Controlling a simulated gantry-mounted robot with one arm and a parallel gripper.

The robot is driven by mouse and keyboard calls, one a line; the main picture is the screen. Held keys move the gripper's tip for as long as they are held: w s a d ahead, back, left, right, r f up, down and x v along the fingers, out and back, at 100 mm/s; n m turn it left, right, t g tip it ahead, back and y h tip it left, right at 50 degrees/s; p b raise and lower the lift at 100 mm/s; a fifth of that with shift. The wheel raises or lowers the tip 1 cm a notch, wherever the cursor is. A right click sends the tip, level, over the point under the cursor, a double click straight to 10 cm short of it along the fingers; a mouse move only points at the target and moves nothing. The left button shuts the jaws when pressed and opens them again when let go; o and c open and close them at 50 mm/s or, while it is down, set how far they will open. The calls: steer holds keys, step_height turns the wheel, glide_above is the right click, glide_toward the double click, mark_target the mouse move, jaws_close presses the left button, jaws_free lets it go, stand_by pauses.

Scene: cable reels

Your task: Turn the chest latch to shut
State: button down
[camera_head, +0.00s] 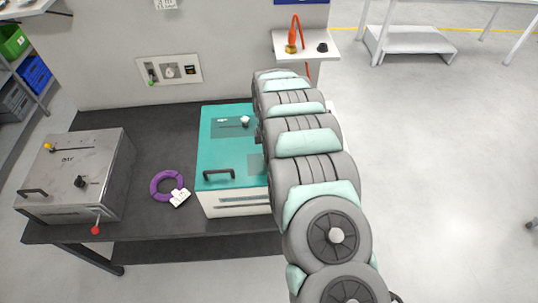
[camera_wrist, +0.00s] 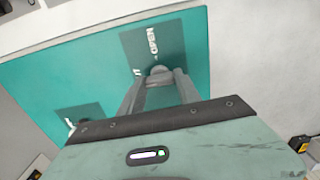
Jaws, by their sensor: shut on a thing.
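The chest is a white box with a teal lid (camera_head: 218,150) and a dark front handle (camera_head: 219,174). In the wrist view the teal lid (camera_wrist: 60,85) fills much of the upper half. My gripper (camera_wrist: 158,78) is shut on a small grey latch knob (camera_wrist: 158,70) on a darker panel (camera_wrist: 170,38). The word OPEN runs beside the knob, and another word is partly hidden. The fingers cover most of the knob, so its exact angle is unclear. In the head view my arm hides the gripper and the lid's right part.
A second panel (camera_wrist: 88,112) with a knob lies on the lid. In the head view a pale knob (camera_head: 245,121) shows near the back. A purple ring (camera_head: 166,184) and a grey metal box (camera_head: 75,165) are on the dark table to the left. A small shelf (camera_head: 305,43) stands behind.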

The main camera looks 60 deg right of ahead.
steer(key=c, duration=0.9)
jaws_free()
steer(key=shift+o, duration=0.2)
steer(key=shift+r, duration=0.55)
step_height(320, 180, up, 10)
steer(key=p, duration=0.5)
steer(key=shift+f, duration=0.15)
